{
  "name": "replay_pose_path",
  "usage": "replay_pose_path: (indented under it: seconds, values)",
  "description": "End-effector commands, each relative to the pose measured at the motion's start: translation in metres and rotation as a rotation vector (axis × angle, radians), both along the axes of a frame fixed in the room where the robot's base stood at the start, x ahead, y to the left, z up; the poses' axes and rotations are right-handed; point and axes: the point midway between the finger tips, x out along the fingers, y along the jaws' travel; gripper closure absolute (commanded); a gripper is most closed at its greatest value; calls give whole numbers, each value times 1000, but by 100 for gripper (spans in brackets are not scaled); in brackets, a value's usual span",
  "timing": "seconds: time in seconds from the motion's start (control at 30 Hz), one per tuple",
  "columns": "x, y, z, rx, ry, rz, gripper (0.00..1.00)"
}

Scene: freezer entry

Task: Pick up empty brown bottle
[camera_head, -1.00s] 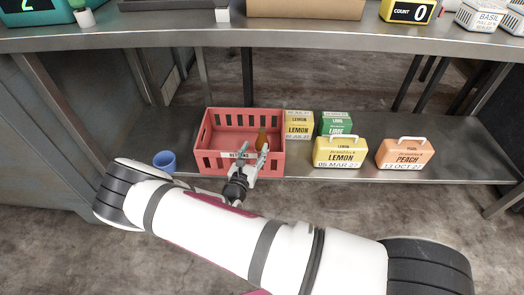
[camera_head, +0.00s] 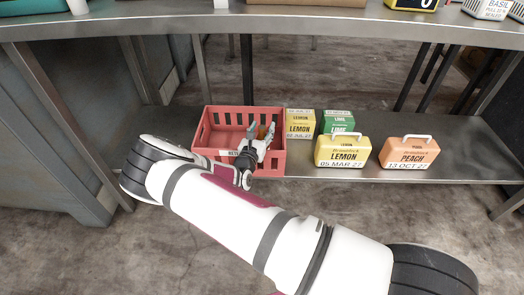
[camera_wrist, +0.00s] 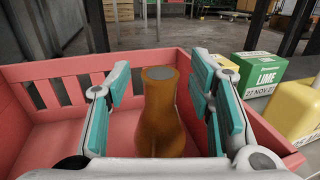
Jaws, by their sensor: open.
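The brown bottle (camera_wrist: 162,118) stands upright in the red crate (camera_wrist: 50,78), seen in the wrist view between the two teal-padded fingers of my gripper (camera_wrist: 160,90). Gaps show between the bottle and both fingers. In the head view my gripper (camera_head: 261,134) is over the right front part of the red crate (camera_head: 212,125). Only a small part of the bottle (camera_head: 262,131) shows there, the rest being hidden by my gripper and the crate. My gripper is open.
Yellow lemon boxes (camera_head: 343,152), a green lime box (camera_head: 338,122) and an orange peach box (camera_head: 407,152) stand right of the crate on the lower shelf (camera_head: 460,150). The steel counter (camera_head: 300,22) runs above. The crate's left part looks empty.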

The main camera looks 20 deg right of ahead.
Motion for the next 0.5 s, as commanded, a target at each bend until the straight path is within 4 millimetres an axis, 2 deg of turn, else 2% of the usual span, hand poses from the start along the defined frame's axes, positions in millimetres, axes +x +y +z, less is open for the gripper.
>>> replay_pose_path:
  seconds: [0.13, 0.17, 0.3, 0.37, 0.5]
  values:
    - [0, 0, 1, 0, 0, 1, 52]
    - [0, 0, 1, 0, 0, 0, 56]
    - [0, 1, 1, 0, 0, 0, 88]
    - [0, 1, 1, 0, 0, 0, 100]
    - [0, 0, 1, 0, 0, 0, 100]
